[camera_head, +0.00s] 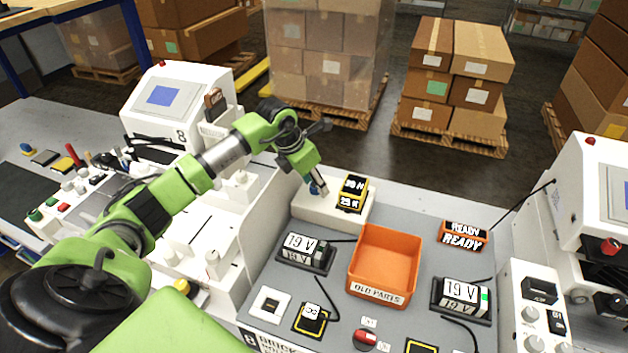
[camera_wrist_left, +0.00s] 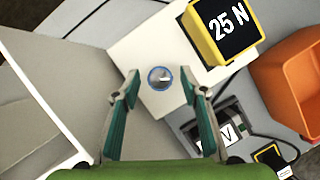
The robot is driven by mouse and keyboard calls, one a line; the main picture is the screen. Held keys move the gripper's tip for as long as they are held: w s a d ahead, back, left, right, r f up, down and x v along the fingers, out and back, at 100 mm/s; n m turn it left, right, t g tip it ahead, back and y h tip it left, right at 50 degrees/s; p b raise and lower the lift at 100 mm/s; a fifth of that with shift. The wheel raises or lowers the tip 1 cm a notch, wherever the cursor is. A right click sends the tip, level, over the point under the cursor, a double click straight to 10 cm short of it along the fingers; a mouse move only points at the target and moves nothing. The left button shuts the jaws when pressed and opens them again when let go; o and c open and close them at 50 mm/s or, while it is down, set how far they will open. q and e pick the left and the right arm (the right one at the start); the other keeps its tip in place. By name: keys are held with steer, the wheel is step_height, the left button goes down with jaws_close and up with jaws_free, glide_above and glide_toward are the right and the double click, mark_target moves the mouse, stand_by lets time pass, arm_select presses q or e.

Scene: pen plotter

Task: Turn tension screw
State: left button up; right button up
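The tension screw (camera_head: 314,188) is a small blue round knob on a white block (camera_head: 338,216) at the back left of the grey panel. In the left wrist view the screw (camera_wrist_left: 160,78) has a pale slot-like mark on top. My left gripper (camera_head: 318,186) points down over the screw and partly covers it in the head view. In the left wrist view its two green fingers (camera_wrist_left: 159,86) are apart, one on each side of the screw, with gaps visible. Contact or exact height cannot be told. My right gripper is in neither view.
A yellow-framed force display (camera_head: 352,193) reading 25 N stands on the block just right of the screw. An orange old-parts bin (camera_head: 385,262), a 19 V meter (camera_head: 306,252) and a READY sign (camera_head: 464,236) stand on the panel. White plotter bodies flank both sides.

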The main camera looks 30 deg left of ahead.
arm_select(q)
steer(key=c, duration=1.1)
steer(key=shift+c, duration=0.2)
